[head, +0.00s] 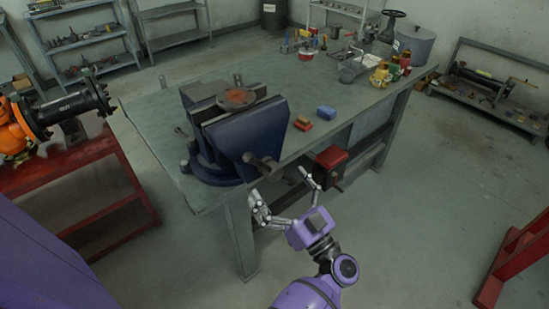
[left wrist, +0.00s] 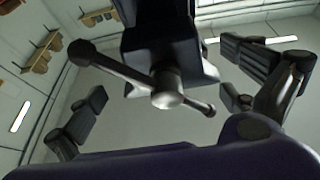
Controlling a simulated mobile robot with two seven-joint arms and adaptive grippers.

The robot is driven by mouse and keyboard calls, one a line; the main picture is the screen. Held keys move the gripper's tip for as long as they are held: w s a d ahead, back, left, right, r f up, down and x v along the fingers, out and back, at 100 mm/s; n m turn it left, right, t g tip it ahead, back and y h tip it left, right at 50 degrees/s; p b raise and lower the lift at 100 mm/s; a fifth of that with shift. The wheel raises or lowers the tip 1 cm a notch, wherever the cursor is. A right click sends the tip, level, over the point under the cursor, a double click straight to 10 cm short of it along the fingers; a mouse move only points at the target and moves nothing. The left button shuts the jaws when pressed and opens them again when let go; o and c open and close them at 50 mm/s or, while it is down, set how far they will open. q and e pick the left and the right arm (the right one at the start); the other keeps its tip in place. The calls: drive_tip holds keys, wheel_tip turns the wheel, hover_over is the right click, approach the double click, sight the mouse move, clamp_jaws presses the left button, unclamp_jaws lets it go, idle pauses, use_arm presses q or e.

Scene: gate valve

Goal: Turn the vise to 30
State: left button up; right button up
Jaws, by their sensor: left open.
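The dark blue vise (head: 255,130) is fixed at the near edge of the workbench. A round flanged part with a rusty centre (head: 236,98) lies on its top. The vise's grey handle (head: 264,168) sticks out toward my left gripper (head: 278,184). In the left wrist view the handle bar (left wrist: 125,70) slants down to the right through the round screw end (left wrist: 167,98). My left gripper's fingers (left wrist: 165,74) are spread wide on either side of it, apart from the bar. My right gripper is not in view. No angle scale is readable.
A red box (head: 330,165) hangs at the bench front, close right of my left gripper. The workbench (head: 200,198) carries red and blue blocks (head: 314,118) and bottles farther back. A red table (head: 85,175) stands at left.

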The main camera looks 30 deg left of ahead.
use_arm(q)
drive_tip(key=shift+w+a+r+g, duration=0.1)
drive_tip(key=shift+w+a+g, duration=0.1)
drive_tip(key=shift+g, duration=0.2)
drive_tip(key=p+x, duration=0.1)
drive_tip(key=x, duration=0.5)
drive_tip(key=shift+s+r+p, duration=0.2)
drive_tip(key=shift+r+p, duration=0.05)
drive_tip(key=shift+p, duration=0.1)
drive_tip(key=shift+w+a+r, duration=0.15)
drive_tip(key=shift+w+a, duration=0.05)
drive_tip(key=shift+a, duration=0.35)
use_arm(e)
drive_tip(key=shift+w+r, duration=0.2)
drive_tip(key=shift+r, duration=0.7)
use_arm(q)
drive_tip(key=c, duration=1.6)
drive_tip(key=shift+o, duration=0.2)
drive_tip(key=shift+w, duration=0.1)
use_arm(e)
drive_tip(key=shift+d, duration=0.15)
